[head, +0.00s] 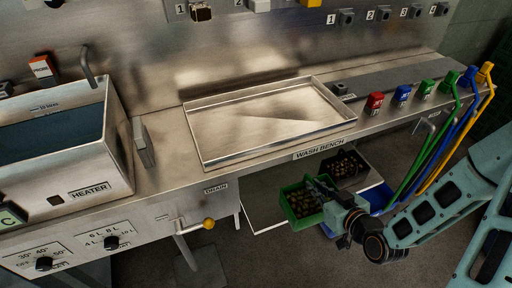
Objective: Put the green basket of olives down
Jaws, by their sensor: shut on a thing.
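The green basket (289,198) shows in the head view below the front edge of the wash bench, with dark round olives inside it. My gripper (318,190) is at the basket's right side and shut on it. The gripper and wrist hide part of the basket's right wall. The basket looks roughly level. I cannot tell whether its underside touches anything.
A container of olives (347,168) stands just right of the basket, with a blue container (376,196) nearby. The wash bench carries an empty metal tray (262,122). A heater tank (80,185) stands left. A yellow-knobbed drain lever (208,223) sticks out left of the basket.

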